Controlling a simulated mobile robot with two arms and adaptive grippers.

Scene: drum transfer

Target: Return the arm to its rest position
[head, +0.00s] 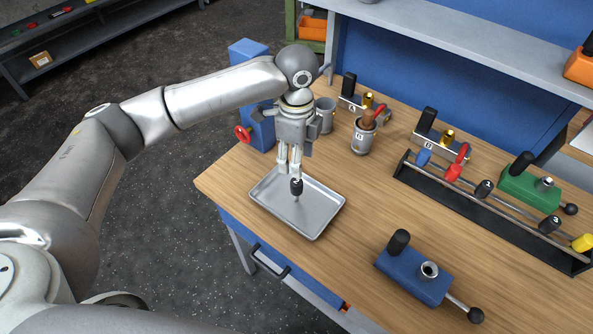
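My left gripper (289,172) points down over the metal tray (321,218), near its back left part. Its two fingers stand a little apart. A small object with a black handle and a thin tip (296,188) shows just below the nearer finger, over the tray. I cannot tell whether it touches the finger or the tray. My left arm reaches in from the left, bent down at the wrist. My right gripper is out of view.
Behind the gripper stand a blue vise-like block with a red knob (242,134), a grey cup (325,112) and a tool cup (363,138). To the right are a black rack (490,212), a blue fixture (412,276) and a green fixture (528,188). Floor lies open left of the table.

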